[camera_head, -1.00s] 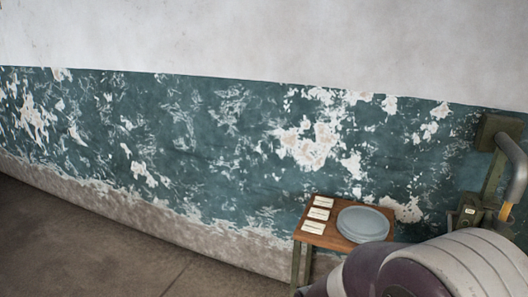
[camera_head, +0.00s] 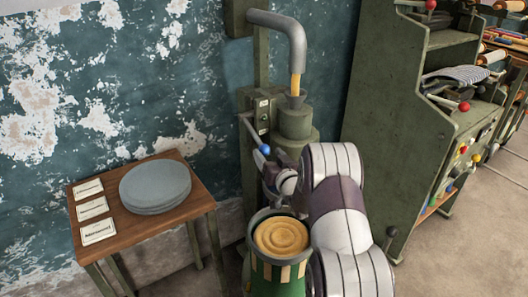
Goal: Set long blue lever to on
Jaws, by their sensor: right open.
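The long blue lever (camera_head: 253,132) is a thin grey rod with a blue ball at its lower end. It slants down to the right from the green machine (camera_head: 296,122). My right gripper (camera_head: 268,170) is just below the blue ball, open; the small view does not show whether it touches the ball. Part of it is hidden by my own arm, which comes up from the lower right. My left gripper is out of view.
A green bucket (camera_head: 262,272) of tan contents stands below my right gripper. A wooden table (camera_head: 150,226) with grey plates (camera_head: 156,187) and cards is at left. A green cabinet (camera_head: 400,110) with red-knobbed levers stands at right.

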